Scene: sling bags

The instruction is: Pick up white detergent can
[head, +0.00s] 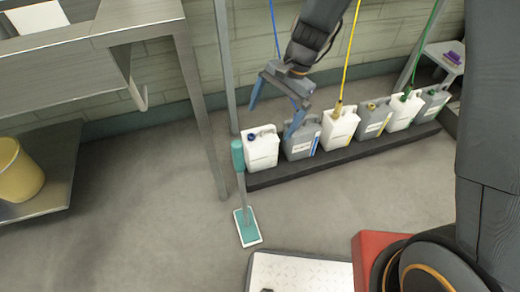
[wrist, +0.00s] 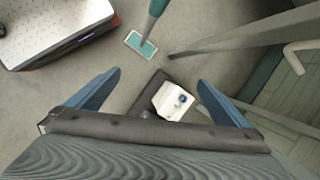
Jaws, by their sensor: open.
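Several cans stand in a row on a low dark plinth. The leftmost is a white can (head: 261,148) with a blue cap, upright at the plinth's left end. It also shows in the wrist view (wrist: 168,104), between my fingers and beyond their tips. Other white cans (head: 338,130) (head: 403,112) stand farther right, one with a yellow hose and one with a green hose. My gripper (head: 272,108) is open and empty, above the left end of the row; its fingers spread wide in the wrist view (wrist: 158,80). One finger overlaps the grey can (head: 301,140) in the head view.
A teal and white floor mop (head: 247,228) stands just left of the white can. A steel table (head: 130,20) with legs is at the left, with a yellow bucket (head: 18,172) on its lower shelf.

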